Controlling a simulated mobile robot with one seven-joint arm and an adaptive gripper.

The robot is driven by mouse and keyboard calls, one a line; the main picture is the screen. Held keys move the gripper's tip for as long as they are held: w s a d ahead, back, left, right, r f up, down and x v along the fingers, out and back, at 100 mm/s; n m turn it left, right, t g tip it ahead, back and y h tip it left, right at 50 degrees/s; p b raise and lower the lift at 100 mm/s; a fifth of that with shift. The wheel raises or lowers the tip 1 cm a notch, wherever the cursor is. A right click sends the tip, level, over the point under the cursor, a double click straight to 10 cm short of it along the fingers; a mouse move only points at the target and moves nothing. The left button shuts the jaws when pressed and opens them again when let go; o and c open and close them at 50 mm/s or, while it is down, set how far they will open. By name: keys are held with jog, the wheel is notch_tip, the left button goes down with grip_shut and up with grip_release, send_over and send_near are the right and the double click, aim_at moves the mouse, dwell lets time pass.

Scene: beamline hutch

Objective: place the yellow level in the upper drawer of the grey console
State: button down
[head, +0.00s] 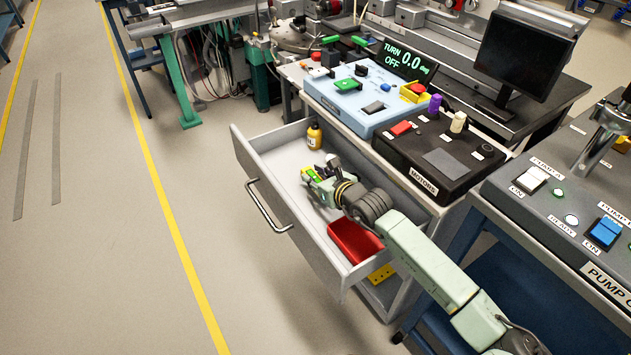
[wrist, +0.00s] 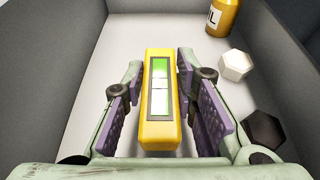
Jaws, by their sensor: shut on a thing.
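The upper drawer (head: 283,163) of the grey console is pulled open. My gripper (head: 312,176) is inside the drawer's outline in the head view. In the wrist view my gripper (wrist: 161,85) is shut on the yellow level (wrist: 162,129), a yellow bar with a long green window on top. The level lies lengthwise between the purple finger pads, over the pale drawer floor (wrist: 92,100). In the head view a bit of the level (head: 308,174) shows at the fingers. Whether its underside touches the floor is hidden.
A yellow bottle (head: 314,136) stands at the drawer's back corner. A white hexagonal piece (wrist: 234,65) and a dark one (wrist: 264,131) lie right of the fingers. The control boxes (head: 430,155) stand on top.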

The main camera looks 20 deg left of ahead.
jog(key=shift+f, duration=1.3)
jog(key=shift+f, duration=0.1)
jog(key=c, duration=1.3)
grip_release()
jog(key=b+v, duration=0.2)
jog(key=v, duration=0.9)
jog(key=shift+w+b, duration=0.1)
jog(key=shift+b, duration=0.2)
jog(key=shift+s+d+r, duration=0.3)
jog(key=shift+s+r, duration=0.05)
jog(key=shift+r, duration=0.05)
